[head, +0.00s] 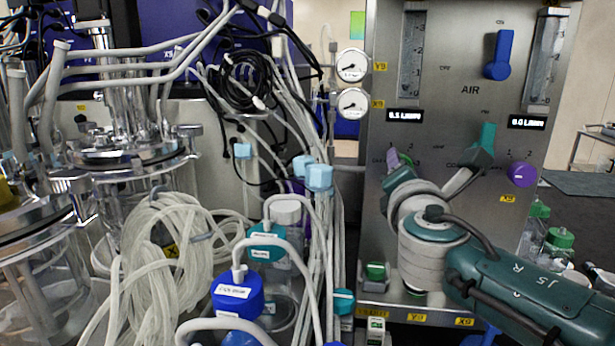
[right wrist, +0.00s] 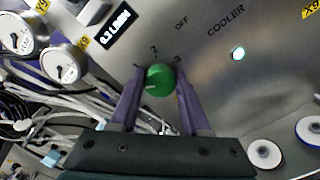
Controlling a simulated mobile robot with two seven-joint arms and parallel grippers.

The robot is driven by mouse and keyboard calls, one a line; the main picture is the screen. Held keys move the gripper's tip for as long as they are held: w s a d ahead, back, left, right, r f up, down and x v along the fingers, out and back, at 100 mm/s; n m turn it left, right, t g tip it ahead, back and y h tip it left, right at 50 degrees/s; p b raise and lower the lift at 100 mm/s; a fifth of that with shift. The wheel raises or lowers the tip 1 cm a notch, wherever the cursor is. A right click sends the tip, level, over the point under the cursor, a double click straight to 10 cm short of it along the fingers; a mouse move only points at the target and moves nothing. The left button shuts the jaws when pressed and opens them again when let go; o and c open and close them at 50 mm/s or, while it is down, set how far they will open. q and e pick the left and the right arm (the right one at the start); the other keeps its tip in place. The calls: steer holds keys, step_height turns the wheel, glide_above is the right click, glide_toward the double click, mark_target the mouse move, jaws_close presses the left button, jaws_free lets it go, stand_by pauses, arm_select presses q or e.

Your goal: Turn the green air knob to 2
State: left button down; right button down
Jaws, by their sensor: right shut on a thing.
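The green air knob (right wrist: 160,80) is on the metal panel in the right wrist view, with the printed numbers 1, 2 and 3 around it. A faint light mark shows on its left part, but I cannot tell exactly which number it points to. My right gripper (right wrist: 158,86) has its two purple fingers on either side of the knob, shut on it. In the head view my right wrist hides most of the knob. A small black flow display (right wrist: 115,31) above it is lit; its digits are hard to read. My left gripper is not in view.
The panel (head: 440,140) also carries a blue lever (head: 498,55), a teal knob (head: 484,145) and a purple knob (head: 522,174). Two gauges (head: 352,66) are at its left. Tubing, bottles and glass vessels (head: 160,200) crowd the left side.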

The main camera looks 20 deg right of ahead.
steer(key=m+b, duration=0.5)
steer(key=m, duration=0.3)
steer(key=m+b, duration=0.6)
steer(key=m, duration=0.2)
steer(key=shift+f+m+b, duration=0.2)
steer(key=shift+m+b, duration=0.1)
stand_by(0.4)
steer(key=shift+c, duration=1.9)
jaws_free()
steer(key=v, duration=1)
steer(key=shift+b, duration=0.35)
